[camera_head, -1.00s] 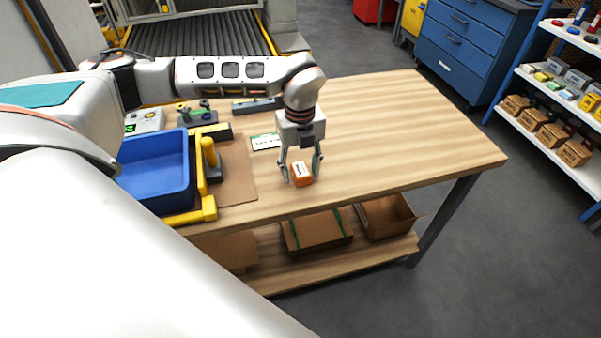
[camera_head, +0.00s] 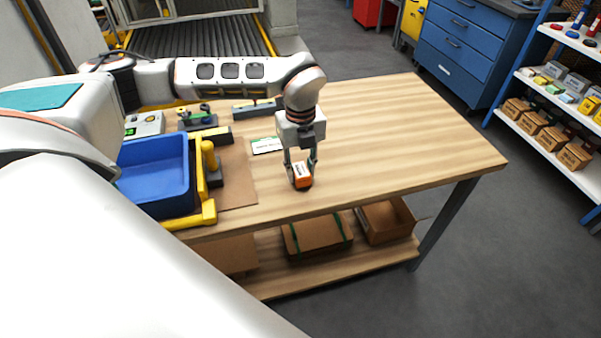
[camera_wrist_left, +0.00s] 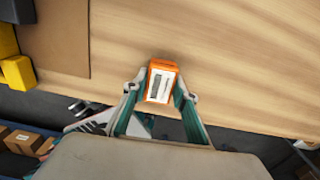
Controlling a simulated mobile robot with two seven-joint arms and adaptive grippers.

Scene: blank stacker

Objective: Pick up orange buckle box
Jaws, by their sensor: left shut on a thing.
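The orange buckle box (camera_head: 302,176) is a small orange box with a white label, on or just above the wooden table near its front edge. I cannot tell if it touches the table. My left gripper (camera_head: 301,168) points down with its fingers shut on the box's two sides. In the left wrist view the box (camera_wrist_left: 161,82) sits between the fingertips of my left gripper (camera_wrist_left: 161,92), its label facing the camera. My right gripper is not in view.
A blue bin (camera_head: 157,172) in a yellow frame (camera_head: 208,212) stands left on the table (camera_head: 410,130). A card (camera_head: 266,145) lies behind the gripper. The table's right side is clear. Cardboard boxes (camera_head: 316,232) sit on the lower shelf. A stocked shelf rack (camera_head: 545,88) stands at far right.

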